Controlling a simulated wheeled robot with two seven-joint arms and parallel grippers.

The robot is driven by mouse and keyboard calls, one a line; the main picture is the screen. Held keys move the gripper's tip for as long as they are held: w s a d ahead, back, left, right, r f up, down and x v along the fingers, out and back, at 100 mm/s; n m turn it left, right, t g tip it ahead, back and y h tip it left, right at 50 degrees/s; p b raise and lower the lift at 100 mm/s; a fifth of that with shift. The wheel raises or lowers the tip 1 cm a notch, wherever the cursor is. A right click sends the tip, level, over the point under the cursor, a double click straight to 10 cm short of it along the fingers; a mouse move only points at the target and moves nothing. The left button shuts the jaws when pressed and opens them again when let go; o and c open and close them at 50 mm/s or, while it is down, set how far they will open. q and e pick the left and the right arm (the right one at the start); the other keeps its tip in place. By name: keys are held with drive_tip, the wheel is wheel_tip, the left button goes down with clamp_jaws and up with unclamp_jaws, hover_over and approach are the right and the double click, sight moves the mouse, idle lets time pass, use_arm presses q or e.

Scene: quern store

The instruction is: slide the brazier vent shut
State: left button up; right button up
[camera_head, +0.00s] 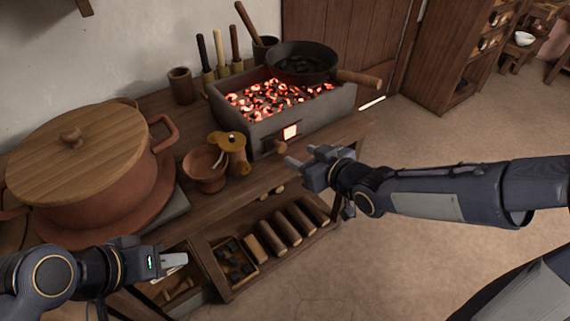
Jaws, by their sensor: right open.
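The grey brazier (330,108) stands on the wooden table, filled with glowing coals (262,97). In its front wall the vent opening (291,131) glows orange, so the vent stands at least partly open. A small round wooden knob (281,147) sits at the lower front, just left of and below the glow. My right gripper (301,158) is open and empty, just in front of the brazier and close to the knob; I cannot tell if they touch. My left gripper (176,260) is at the lower left, away from the brazier; its finger opening is unclear.
A dark pan (302,62) with a wooden handle sits on the brazier's back right. A large lidded pot (80,215) fills the table's left. Logs (282,227) lie on the shelf below.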

sight(283, 148)
drive_tip(key=b+x, duration=0.1)
drive_tip(key=x, duration=0.6)
drive_tip(key=shift+w+a+f, duration=0.1)
drive_tip(key=shift+w+a, duration=0.15)
drive_tip(key=shift+a, duration=0.05)
drive_tip(key=shift+c, duration=0.2)
clamp_jaws()
